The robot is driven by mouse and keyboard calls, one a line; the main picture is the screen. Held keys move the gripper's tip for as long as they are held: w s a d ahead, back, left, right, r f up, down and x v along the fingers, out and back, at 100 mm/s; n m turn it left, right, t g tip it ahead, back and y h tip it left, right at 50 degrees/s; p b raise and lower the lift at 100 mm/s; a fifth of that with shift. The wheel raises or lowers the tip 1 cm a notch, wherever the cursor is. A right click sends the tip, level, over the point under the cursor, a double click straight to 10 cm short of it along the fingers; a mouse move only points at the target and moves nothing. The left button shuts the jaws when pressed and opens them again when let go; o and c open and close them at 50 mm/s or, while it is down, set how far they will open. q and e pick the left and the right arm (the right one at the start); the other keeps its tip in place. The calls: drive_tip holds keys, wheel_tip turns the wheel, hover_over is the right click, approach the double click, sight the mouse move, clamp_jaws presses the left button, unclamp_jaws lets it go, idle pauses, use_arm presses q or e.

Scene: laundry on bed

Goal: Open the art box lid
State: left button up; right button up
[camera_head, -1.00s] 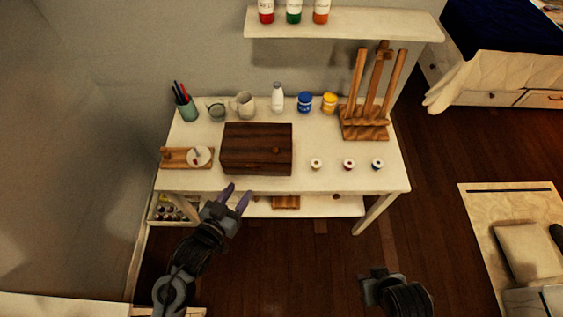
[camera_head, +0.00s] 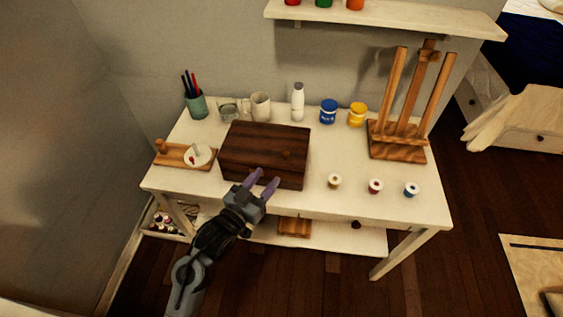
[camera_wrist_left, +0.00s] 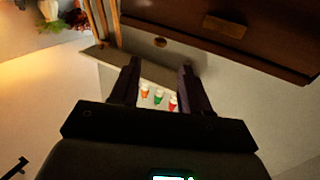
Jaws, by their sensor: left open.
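The art box (camera_head: 262,143) is a dark brown wooden box on the white table, with its lid down. In the left wrist view its dark wood (camera_wrist_left: 230,30) fills the top right, with a brassy plate on it. My left gripper (camera_head: 264,178) is open at the box's front side, its purple fingertips overlapping the front face in the head view. In the left wrist view the open fingers (camera_wrist_left: 158,83) have nothing between them; I cannot tell whether they touch the box. My right gripper is out of view.
Spools (camera_head: 375,186) stand right of the box, and a wooden easel (camera_head: 400,140) farther right. A mug (camera_head: 260,106), white bottle (camera_head: 298,102) and paint jars (camera_head: 328,111) stand behind. A small wooden board (camera_head: 174,156) lies to the left. The table's front strip is clear.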

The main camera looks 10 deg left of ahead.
sight(284, 156)
use_arm(q)
drive_tip(key=b+x, duration=0.1)
drive_tip(key=x, duration=0.7)
drive_tip(key=shift+w+d, duration=0.15)
drive_tip(key=shift+w, duration=0.15)
clamp_jaws()
